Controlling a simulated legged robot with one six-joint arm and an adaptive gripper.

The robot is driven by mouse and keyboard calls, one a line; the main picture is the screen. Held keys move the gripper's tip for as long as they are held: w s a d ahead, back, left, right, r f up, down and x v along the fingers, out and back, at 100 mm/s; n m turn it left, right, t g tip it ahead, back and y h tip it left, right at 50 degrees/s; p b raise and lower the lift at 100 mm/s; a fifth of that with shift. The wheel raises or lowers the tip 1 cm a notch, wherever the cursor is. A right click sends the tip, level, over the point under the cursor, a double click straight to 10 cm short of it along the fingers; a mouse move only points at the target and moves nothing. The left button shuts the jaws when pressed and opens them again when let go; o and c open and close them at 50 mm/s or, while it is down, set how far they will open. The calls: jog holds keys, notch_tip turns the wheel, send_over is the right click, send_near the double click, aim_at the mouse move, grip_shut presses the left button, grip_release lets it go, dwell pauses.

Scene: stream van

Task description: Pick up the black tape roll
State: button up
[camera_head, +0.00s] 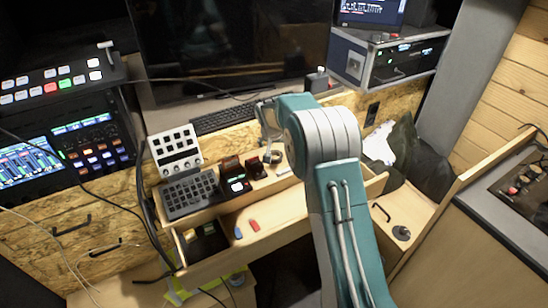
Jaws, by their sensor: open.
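My gripper (270,150) is small in view and points down over the back of the wooden desk, in front of the big monitor. It is open, and its fingertips are partly hidden by my own arm. A small dark round object (277,158) lies right at the fingertips. It may be the black tape roll, but it is too small to tell, and I cannot tell whether the fingers touch it. Another dark round object (402,233) lies on the wooden surface to the right of my arm. I cannot tell which is the tape roll.
A keypad (188,194), a button panel (175,150) and red-and-black devices (233,176) stand left of my gripper. A keyboard (222,117) lies behind. An open drawer (265,232) holds small blue and red items. A rack case (390,60) stands at back right.

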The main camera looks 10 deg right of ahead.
aim_at(275, 155)
jog(key=x, duration=0.7)
jog(key=shift+w+f, duration=0.2)
jog(key=shift+f, duration=0.1)
jog(key=c, duration=1)
